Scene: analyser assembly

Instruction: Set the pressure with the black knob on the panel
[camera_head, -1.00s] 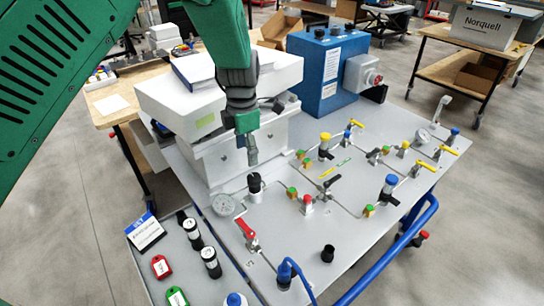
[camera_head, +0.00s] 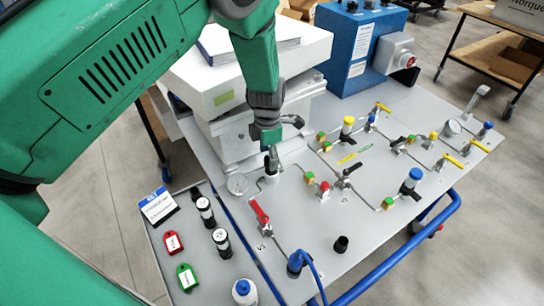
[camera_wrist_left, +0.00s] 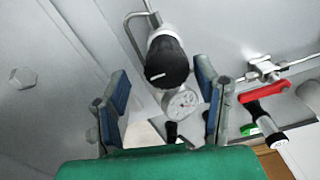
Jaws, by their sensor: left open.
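The black knob (camera_wrist_left: 167,62) has a white mark on its top and stands on a silver stem on the grey panel (camera_head: 300,225). A round pressure gauge (camera_wrist_left: 182,103) sits next to it; in the head view the gauge (camera_head: 238,184) is left of the knob. My left gripper (camera_head: 270,158) is over the knob, pointing down, and hides most of it there. In the left wrist view its two blue-padded fingers (camera_wrist_left: 162,80) are open, one on each side of the knob, with visible gaps. I cannot tell how far down the fingers reach. My right gripper is not in view.
A red-handled valve (camera_head: 260,214) stands in front of the knob. A white housing (camera_head: 235,85) rises close behind my gripper, with a blue box (camera_head: 350,50) farther right. Several valves with yellow, green and blue caps cover the panel's right.

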